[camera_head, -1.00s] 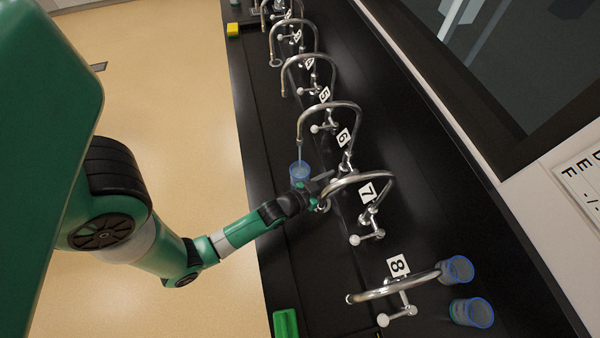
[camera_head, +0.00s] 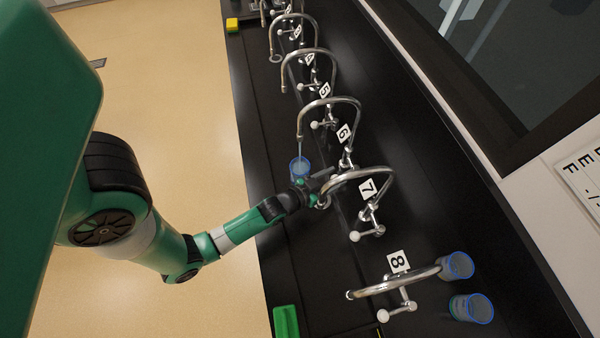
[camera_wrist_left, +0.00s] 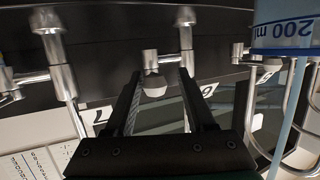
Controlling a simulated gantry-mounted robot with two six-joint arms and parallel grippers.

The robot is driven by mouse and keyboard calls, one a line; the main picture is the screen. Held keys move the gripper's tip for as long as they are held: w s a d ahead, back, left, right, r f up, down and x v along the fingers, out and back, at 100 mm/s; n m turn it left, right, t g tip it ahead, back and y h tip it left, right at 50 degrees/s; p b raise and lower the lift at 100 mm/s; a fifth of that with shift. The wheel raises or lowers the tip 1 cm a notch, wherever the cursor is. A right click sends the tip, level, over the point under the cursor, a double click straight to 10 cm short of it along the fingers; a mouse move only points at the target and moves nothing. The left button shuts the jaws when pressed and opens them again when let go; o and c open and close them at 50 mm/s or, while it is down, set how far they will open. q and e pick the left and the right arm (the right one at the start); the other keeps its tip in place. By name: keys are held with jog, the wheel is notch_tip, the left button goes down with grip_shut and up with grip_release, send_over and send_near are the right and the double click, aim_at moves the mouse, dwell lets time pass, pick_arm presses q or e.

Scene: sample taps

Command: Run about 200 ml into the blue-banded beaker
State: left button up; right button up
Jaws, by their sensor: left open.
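The blue-banded beaker (camera_head: 299,168) stands on the black bench under the spout of tap 6 (camera_head: 331,101). A thin stream runs from that spout into it. In the left wrist view the beaker (camera_wrist_left: 285,30) shows at the upper right, upside down, with a blue band marked 200 ml. The water level inside is not clear. My left gripper (camera_head: 318,187) is beside the beaker, near the spout end of tap 7. In the left wrist view its open fingers (camera_wrist_left: 160,78) are on either side of a pale tap knob (camera_wrist_left: 153,87). Contact cannot be told.
Tap 7 (camera_head: 372,178) arches just right of my gripper, and tap 8 (camera_head: 392,285) stands nearer. Two blue-rimmed beakers (camera_head: 457,268) (camera_head: 471,309) are at the lower right. A green block (camera_head: 286,321) is at the front edge and a yellow one (camera_head: 232,25) at the far end.

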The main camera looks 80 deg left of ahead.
pick_arm(q)
jog(key=shift+s+a+f+b, duration=0.1)
jog(key=shift+a+f+b, duration=0.2)
jog(key=shift+b, duration=0.2)
jog(key=shift+a+r, duration=0.2)
jog(key=shift+r, duration=0.1)
jog(key=v, duration=0.7)
dwell(0.6)
